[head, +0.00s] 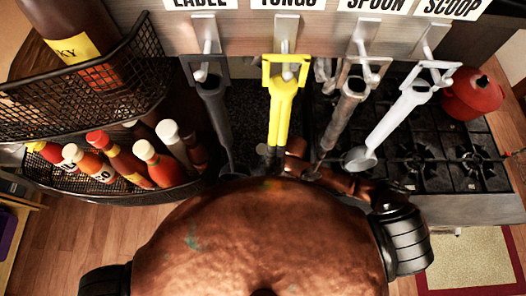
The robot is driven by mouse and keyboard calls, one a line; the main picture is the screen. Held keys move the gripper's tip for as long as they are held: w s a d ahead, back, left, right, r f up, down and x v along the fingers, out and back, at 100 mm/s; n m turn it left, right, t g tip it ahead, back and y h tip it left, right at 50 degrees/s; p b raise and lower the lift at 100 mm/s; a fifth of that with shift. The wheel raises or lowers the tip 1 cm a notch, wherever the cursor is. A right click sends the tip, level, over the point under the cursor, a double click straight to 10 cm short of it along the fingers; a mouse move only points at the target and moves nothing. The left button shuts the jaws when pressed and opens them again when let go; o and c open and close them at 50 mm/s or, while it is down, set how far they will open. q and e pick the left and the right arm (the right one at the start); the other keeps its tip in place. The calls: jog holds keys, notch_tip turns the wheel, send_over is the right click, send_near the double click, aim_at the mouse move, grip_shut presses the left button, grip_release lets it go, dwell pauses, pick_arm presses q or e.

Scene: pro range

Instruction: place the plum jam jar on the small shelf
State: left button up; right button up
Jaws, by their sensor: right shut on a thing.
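I cannot make out the plum jam jar in the head view. My right gripper (296,158) shows only in part, behind the top edge of my copper-coloured body and close to the lower end of the yellow tongs. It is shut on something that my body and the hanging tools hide. No clear small shelf shows; a two-level black wire rack (75,105) stands at the left, and I cannot tell whether it is the shelf meant. My left gripper is not in view.
Yellow tongs (280,105), a dark ladle (213,105), a spoon (345,110) and a pale scoop (400,115) hang from hooks. Sauce bottles (120,160) fill the rack's lower level. A black stovetop (440,150) with a red pot (472,93) is at the right.

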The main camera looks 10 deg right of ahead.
jog(key=o, duration=1.3)
jog(key=shift+f, duration=0.1)
jog(key=o, duration=0.3)
